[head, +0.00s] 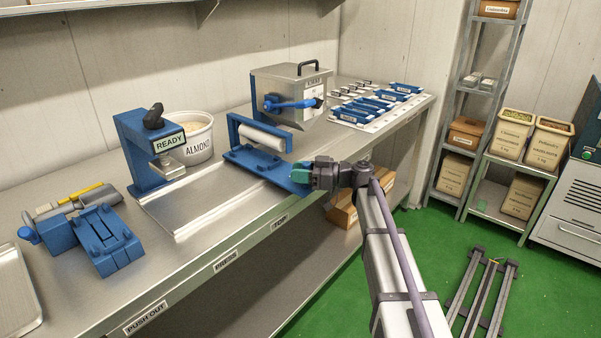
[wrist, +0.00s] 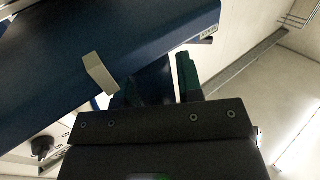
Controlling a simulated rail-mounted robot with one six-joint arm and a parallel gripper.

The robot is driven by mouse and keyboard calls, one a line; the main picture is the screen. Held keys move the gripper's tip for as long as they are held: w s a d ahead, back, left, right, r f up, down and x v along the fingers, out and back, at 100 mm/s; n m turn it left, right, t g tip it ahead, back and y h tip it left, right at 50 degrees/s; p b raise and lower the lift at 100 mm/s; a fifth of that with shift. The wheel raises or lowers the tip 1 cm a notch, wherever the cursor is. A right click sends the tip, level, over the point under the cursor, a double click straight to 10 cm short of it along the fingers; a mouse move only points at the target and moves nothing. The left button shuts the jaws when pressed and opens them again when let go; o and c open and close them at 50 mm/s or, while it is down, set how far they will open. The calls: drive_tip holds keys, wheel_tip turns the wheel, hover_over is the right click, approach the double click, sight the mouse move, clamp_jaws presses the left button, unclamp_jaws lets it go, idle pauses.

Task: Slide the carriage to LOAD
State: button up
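A flat blue plate (head: 262,166), which looks like the carriage, lies on the bench in front of a blue frame with a white roller (head: 262,136). A shallow metal tray (head: 190,208) extends to its left, toward the blue press marked READY (head: 150,150). My gripper (head: 300,173), with green fingertips, is at the plate's right front end. In the wrist view a large blue surface (wrist: 110,50) fills the upper left, with a small pale block (wrist: 98,72) on its edge. My gripper (wrist: 160,82) meets its lower edge; the grip itself is hidden in shadow. No LOAD label is readable.
Bench-edge labels read PUSH OUT (head: 147,318), PRESS (head: 227,263) and TOP (head: 280,222). An almond tub (head: 197,140) stands behind the tray. A metal box with a blue lever (head: 292,92) and blue moulds (head: 375,104) are further right. A blue fixture (head: 103,240) sits at left.

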drive_tip(key=o, duration=0.3)
drive_tip(key=d, duration=0.3)
drive_tip(key=s+d, duration=0.1)
drive_tip(key=d, duration=0.3)
drive_tip(key=s+d, duration=0.1)
drive_tip(key=d, duration=0.2)
drive_tip(key=shift+s+d, duration=0.1)
drive_tip(key=shift+d, duration=0.2)
